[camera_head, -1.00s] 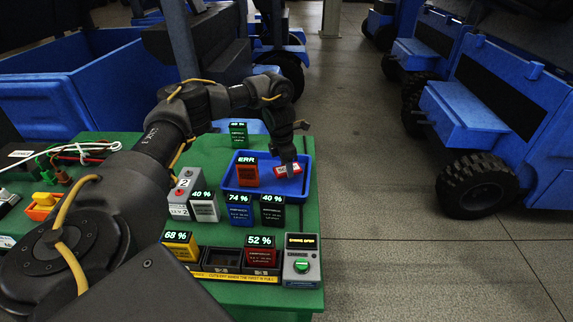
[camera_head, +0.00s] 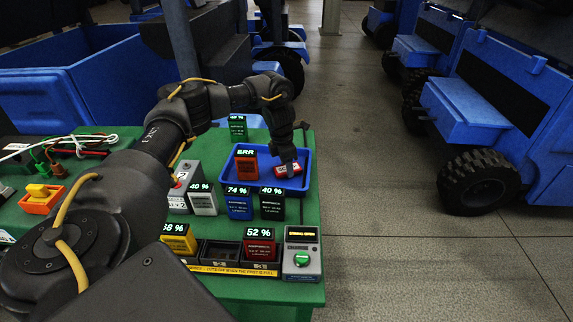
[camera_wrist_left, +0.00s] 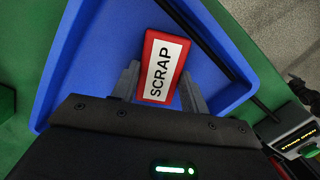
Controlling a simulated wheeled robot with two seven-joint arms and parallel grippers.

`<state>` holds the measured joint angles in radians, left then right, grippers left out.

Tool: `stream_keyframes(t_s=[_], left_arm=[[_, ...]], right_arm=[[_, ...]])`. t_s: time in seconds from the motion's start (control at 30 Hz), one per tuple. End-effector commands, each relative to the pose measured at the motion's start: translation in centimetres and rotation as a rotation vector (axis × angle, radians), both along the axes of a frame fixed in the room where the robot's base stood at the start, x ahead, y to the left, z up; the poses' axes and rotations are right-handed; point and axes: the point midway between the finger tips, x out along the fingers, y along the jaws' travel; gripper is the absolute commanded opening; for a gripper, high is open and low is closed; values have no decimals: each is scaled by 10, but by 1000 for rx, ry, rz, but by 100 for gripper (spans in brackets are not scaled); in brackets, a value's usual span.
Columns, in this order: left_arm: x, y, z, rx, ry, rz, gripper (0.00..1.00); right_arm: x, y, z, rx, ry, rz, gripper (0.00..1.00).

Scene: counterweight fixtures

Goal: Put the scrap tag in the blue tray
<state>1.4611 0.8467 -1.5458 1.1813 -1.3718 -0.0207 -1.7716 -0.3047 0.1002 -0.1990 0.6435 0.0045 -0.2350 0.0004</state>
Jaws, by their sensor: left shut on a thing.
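The scrap tag (camera_wrist_left: 163,67) is a red-edged white plate reading SCRAP. My left gripper (camera_wrist_left: 160,88) is shut on it, one finger on each side. In the head view the tag (camera_head: 288,170) is at the right part of the blue tray (camera_head: 307,158), inside the rim's outline, with the gripper coming down from above. The tray's blue floor (camera_wrist_left: 100,45) lies behind the tag in the left wrist view. I cannot tell whether the tag touches the floor. My right gripper is not in view.
A red battery marked ERR (camera_head: 246,167) stands in the tray's left part. Blue (camera_head: 239,205), black (camera_head: 272,205) and white (camera_head: 202,202) batteries stand in front, a green one (camera_head: 238,127) behind. A charger row with a green-button box (camera_head: 302,258) is at the front edge.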

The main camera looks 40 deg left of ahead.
Motion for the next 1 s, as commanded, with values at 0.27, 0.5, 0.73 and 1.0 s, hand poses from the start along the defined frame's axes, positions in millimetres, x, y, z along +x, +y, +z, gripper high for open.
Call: stream_keyframes(t_s=[0.27,0.5,0.73,1.0], left_arm=[[0,0,-6,0,0,0,19],[0,0,-8,0,0,0,59],[0,0,-8,0,0,0,70],[0,0,0,-1,-2,-1,70]], right_arm=[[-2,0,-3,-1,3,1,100],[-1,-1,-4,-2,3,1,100],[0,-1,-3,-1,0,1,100],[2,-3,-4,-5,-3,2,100]])
